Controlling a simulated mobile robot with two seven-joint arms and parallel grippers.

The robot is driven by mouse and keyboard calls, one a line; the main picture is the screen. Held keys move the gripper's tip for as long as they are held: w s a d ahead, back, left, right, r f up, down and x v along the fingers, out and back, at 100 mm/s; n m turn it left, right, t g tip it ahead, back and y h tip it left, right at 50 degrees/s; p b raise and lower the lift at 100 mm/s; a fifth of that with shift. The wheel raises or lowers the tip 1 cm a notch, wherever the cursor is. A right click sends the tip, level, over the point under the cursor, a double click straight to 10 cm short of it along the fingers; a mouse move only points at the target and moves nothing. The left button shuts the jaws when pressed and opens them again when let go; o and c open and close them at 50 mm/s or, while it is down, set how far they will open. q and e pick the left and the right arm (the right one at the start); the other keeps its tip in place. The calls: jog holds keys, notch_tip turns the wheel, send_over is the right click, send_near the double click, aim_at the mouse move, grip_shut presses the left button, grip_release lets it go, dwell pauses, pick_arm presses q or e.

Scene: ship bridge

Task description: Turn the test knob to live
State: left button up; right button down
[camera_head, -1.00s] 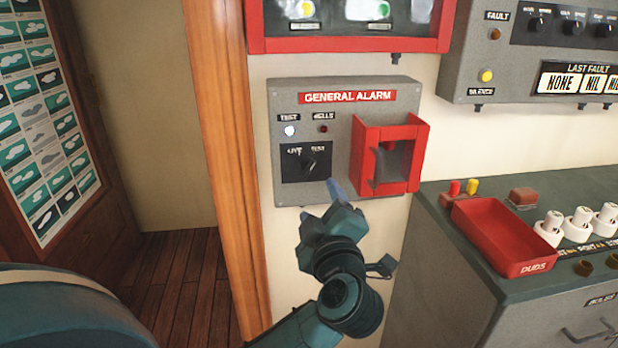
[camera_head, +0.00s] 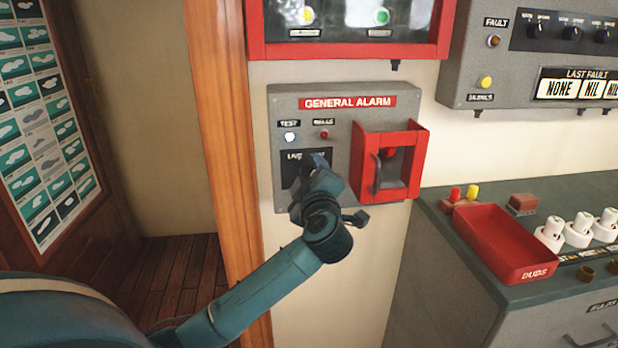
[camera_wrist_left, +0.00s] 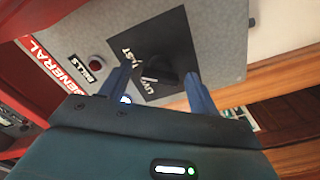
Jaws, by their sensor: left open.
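The general alarm box (camera_head: 345,85) is grey and hangs on the wall. Its black knob plate (camera_head: 291,168) carries the LIVE and TEST labels. My left gripper (camera_head: 316,165) is at the plate and hides the knob in the head view. In the left wrist view, the black knob (camera_wrist_left: 163,83) shows between the two blue fingers of my open left gripper (camera_wrist_left: 160,70). The fingers stand on either side of it, with gaps visible. The TEST lamp (camera_head: 290,137) glows white. My right gripper is not in view.
A red guard (camera_head: 416,160) with a handle sits just right of the knob plate. A red-framed panel (camera_head: 350,46) hangs above. A grey console (camera_head: 455,240) with a red DUDS tray (camera_head: 500,264) stands at right. A wooden post (camera_head: 222,160) is at left.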

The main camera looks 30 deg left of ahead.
pick_arm(q)
jog(key=shift+c, duration=0.3)
jog(key=c, duration=0.9)
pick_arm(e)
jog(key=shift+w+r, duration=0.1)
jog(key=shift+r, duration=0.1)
